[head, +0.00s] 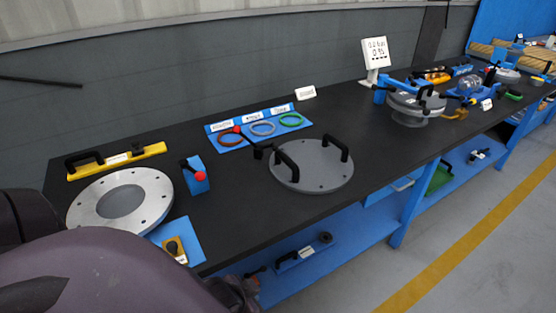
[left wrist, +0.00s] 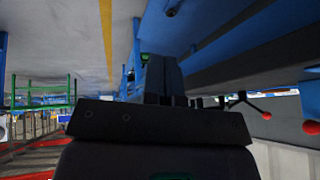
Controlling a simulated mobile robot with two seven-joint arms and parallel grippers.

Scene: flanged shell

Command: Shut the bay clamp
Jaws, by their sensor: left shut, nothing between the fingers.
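A toggle clamp (head: 195,177) with a blue block, black lever and red knob stands on the bench's left part, beside a light metal flange ring (head: 125,200). A second black lever with a red knob (head: 237,129) reaches out near the grey round cover (head: 312,166). I cannot tell which is the bay clamp. Levers with red knobs (left wrist: 266,116) also show at the right of the left wrist view. My left gripper (left wrist: 163,62) is shut and empty, apart from those knobs. It is not clearly seen in the head view. My right gripper is not in view.
A blue tray with coloured rings (head: 262,127) lies at the back. A yellow bar with a black handle (head: 118,158) is at the far left. A flanged vessel (head: 415,103) stands farther right. Bench space between cover and vessel is clear. My arm hides the near left corner.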

